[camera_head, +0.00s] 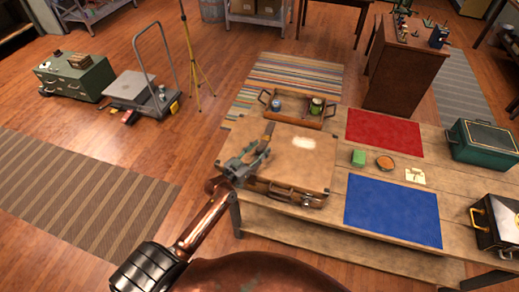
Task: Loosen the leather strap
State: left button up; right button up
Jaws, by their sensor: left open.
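A tan leather suitcase (309,171) lies flat and closed on the left end of the wooden table. A dark leather strap (268,131) crosses the left part of its lid; its far part shows near the back edge, and its nearer part is hidden by my gripper. My left gripper (258,152) is open over the left side of the lid, close to the strap. I cannot tell whether the fingers touch the strap. The suitcase handle (290,196) is at its front side. My right gripper is not in view.
A wooden tray (310,122) with cups stands behind the suitcase. A green case (483,143) and a black case (497,227) stand at the right.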

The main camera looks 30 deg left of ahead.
pick_arm(q)
grip_shut()
dwell(0.4)
